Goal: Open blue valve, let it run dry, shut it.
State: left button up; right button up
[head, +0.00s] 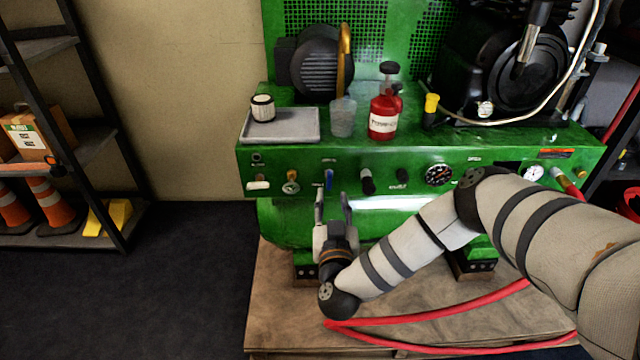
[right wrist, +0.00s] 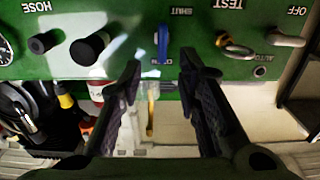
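The blue valve (head: 329,179) is a small lever on the green front panel, standing upright in the head view. It also shows in the right wrist view (right wrist: 162,45), with a SHUT label close to it. My right gripper (head: 332,201) is open and empty just below the blue valve. In the right wrist view its two dark fingers (right wrist: 161,75) spread to either side of the lever's line; I cannot tell whether they touch it. No liquid is visible at the valve, and its outlet cannot be made out. My left gripper is not in view.
A grey tray (head: 300,134), a clear cup (head: 343,118) and a red bottle (head: 383,118) stand on top. A red hose (head: 440,311) lies on the wooden base (head: 275,320).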

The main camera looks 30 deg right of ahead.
aim_at(330, 181)
jog(key=b+x, duration=0.1)
jog(key=x, duration=0.6)
jog(key=shift+w, duration=0.2)
jog(key=shift+c, duration=0.2)
grip_shut()
